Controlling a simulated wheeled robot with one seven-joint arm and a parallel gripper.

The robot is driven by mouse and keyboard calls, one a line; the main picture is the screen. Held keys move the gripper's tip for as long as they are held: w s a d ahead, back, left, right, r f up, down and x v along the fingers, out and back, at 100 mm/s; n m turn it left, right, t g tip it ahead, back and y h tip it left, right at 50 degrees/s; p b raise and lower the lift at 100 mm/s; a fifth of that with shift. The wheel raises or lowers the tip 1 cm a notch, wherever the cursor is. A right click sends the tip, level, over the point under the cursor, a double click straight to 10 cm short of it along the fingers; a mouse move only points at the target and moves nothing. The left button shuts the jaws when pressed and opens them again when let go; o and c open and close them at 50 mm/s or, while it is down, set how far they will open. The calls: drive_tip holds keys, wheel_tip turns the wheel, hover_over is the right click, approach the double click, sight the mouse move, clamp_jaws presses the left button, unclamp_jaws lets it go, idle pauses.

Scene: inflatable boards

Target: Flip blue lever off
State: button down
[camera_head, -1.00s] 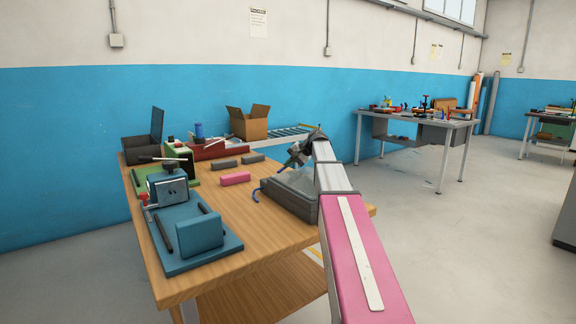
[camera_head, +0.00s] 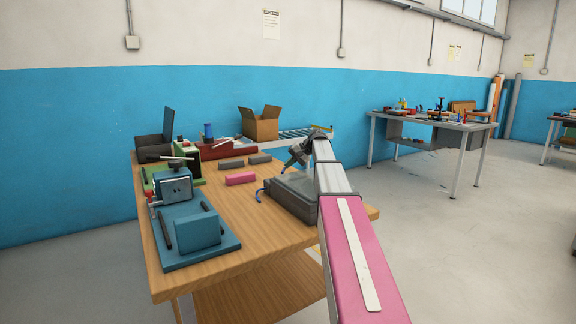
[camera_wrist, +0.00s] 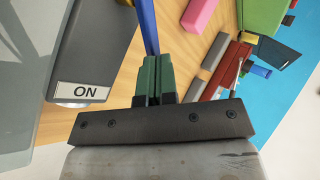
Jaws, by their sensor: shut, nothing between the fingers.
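The blue lever (camera_head: 259,195) sticks out at the left side of a dark grey box (camera_head: 297,203) on the wooden table. In the wrist view the lever (camera_wrist: 147,25) is a blue bar whose lower end meets the tips of my gripper (camera_wrist: 153,62) in the picture; I cannot tell whether they touch. The gripper's green fingers are together and hold nothing. In the head view my gripper (camera_head: 294,160) is above the back of the box. A white "ON" label (camera_wrist: 83,91) shows on the box in the wrist view.
Bare tabletop lies left of the grey box.

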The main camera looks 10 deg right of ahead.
drive_tip(key=shift+w+a, duration=0.55)
drive_tip(key=shift+a, duration=0.45)
idle(0.3)
drive_tip(key=shift+s+a, duration=0.15)
drive_tip(key=shift+s, duration=0.65)
drive_tip(key=shift+r, duration=0.1)
